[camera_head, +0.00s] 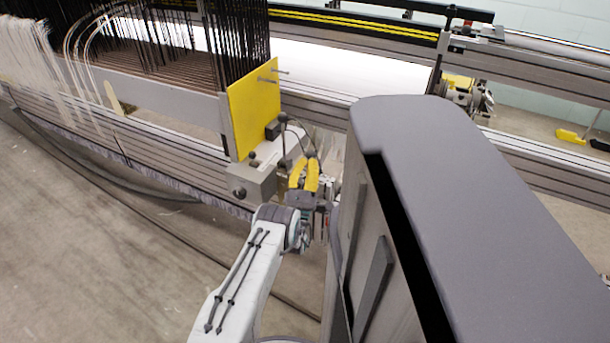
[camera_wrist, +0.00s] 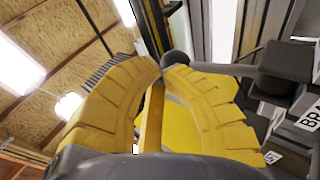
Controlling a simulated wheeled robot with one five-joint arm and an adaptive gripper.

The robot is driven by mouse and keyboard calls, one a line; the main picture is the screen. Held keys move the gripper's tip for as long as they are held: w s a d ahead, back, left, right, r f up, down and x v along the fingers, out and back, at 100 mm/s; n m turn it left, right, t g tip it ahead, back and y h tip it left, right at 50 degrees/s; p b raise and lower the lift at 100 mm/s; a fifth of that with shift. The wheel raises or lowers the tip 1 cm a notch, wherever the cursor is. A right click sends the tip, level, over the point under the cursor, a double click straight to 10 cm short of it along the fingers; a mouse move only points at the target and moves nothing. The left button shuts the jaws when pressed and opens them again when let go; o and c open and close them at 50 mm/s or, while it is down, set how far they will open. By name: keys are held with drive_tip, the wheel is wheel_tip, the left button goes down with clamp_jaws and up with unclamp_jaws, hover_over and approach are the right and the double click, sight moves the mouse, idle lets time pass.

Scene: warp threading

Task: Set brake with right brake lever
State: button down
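In the wrist view, a lever with a dark round knob (camera_wrist: 177,62) runs from a dark block (camera_wrist: 286,62) at the right. A white label (camera_wrist: 311,117) reading "BRA" sits below that block. My gripper (camera_wrist: 161,76) has two yellow fingers with their tips almost together. The knob is right at the tips, seemingly just beyond the right one; I cannot tell whether they touch it. In the head view my gripper (camera_head: 308,163) is beside the machine's grey box (camera_head: 252,183), in front of the yellow plate (camera_head: 252,105).
The loom's long grey beam (camera_head: 165,145) runs along the left, with white threads (camera_head: 35,60) and dark heddles (camera_head: 238,40) above it. The floor (camera_head: 70,250) at the lower left is mostly clear. The machine frame continues close by at the right.

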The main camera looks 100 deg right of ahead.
sight(313, 155)
drive_tip(key=d+b, duration=0.1)
drive_tip(key=s+d+r+y+b, duration=0.1)
drive_tip(key=b, duration=0.1)
drive_tip(key=shift+s, duration=0.15)
drive_tip(key=shift+r, duration=0.15)
drive_tip(key=shift+s+d+r, duration=0.1)
drive_tip(key=shift+s+r, duration=0.05)
drive_tip(key=shift+r, duration=0.05)
idle(0.4)
drive_tip(key=shift+f+b, duration=0.15)
drive_tip(key=shift+b, duration=0.3)
